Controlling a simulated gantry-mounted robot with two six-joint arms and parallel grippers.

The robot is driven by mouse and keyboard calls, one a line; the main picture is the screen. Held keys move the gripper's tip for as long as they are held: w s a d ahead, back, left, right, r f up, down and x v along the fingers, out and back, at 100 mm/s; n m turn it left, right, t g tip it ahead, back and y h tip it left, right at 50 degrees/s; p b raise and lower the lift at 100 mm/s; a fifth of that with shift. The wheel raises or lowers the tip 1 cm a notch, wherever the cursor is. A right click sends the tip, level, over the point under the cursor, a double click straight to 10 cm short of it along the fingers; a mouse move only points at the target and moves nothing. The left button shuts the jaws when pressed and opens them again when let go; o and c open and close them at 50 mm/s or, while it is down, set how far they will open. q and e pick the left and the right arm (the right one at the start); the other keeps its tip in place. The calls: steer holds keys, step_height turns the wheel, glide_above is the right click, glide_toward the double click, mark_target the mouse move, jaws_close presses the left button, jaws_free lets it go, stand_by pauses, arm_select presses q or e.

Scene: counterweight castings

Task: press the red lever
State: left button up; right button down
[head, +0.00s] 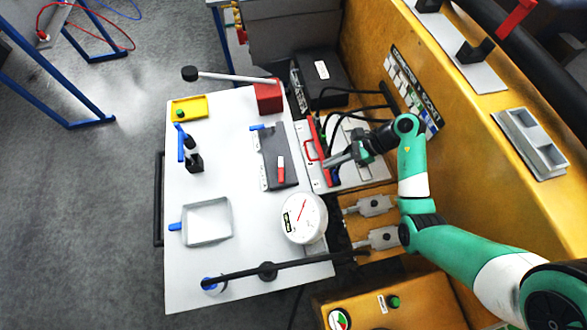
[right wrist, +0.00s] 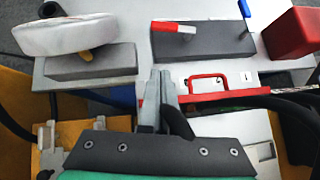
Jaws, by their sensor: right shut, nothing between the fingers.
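A short lever with a red grip (head: 281,168) lies on a dark grey block (head: 272,148) on the white table. In the right wrist view the red grip (right wrist: 168,27) points left from a silver end on the block (right wrist: 215,44). Another red lever (head: 515,18) stands on a plate at the top right of the head view. My right gripper (head: 333,164) is shut and empty, to the right of the grey block and apart from it. In the right wrist view its fingertips (right wrist: 160,78) are beside a red handle (right wrist: 207,82). My left gripper is not in view.
A white round gauge (head: 303,217) stands below the grey block. A red box (head: 267,97) carries a white arm with a black knob. A long black bar (head: 267,271) crosses the table's near end. Black cables (head: 350,105) lie close to my right gripper.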

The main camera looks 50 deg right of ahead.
mark_target(281, 170)
steer(key=b+x, duration=0.2)
steer(key=x, duration=0.7)
steer(key=shift+w+a+f, duration=0.1)
steer(key=shift+a+f, duration=0.05)
steer(key=shift+f, duration=0.05)
steer(key=shift+w+a, duration=1.5)
steer(key=shift+w, duration=0.1)
